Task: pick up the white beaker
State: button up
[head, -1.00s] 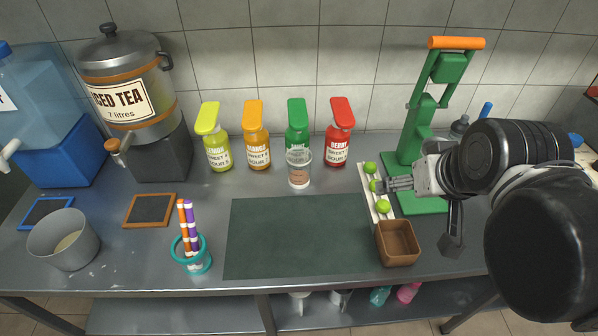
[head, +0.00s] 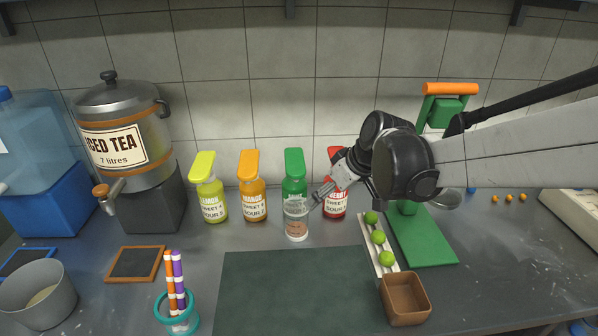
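A whitish, see-through beaker (head: 296,222) with a brownish lower part stands upright on the steel counter, directly in front of the green bottle (head: 294,180). My gripper (head: 318,199) reaches in from the right, with its fingertips close to the beaker's upper right side. I cannot tell whether they touch it. The fingers are small and seen at an angle, so their opening is unclear. My gripper and wrist partly cover the red bottle (head: 335,205).
Yellow (head: 209,190) and orange (head: 252,188) bottles stand left of the beaker. A dark green mat (head: 300,290) lies in front. To the right are a white rack (head: 372,248) of green fruits, a brown bowl (head: 405,300) and a green press (head: 420,235).

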aim_at(297, 217)
jog(key=shift+n+y, duration=0.3)
jog(key=shift+n, duration=0.4)
jog(key=shift+w+b+x, duration=0.15)
jog(key=shift+b+x, duration=0.4)
jog(key=shift+x, duration=4.1)
jog(key=shift+w+b+x, duration=0.2)
jog(key=shift+b+x, duration=0.3)
jog(key=shift+x, duration=4.15)
jog(key=shift+r, duration=0.15)
jog(key=shift+c, duration=0.5)
jog(key=c, duration=1.4)
jog(key=shift+s+r, duration=0.1)
jog(key=shift+r, duration=0.1)
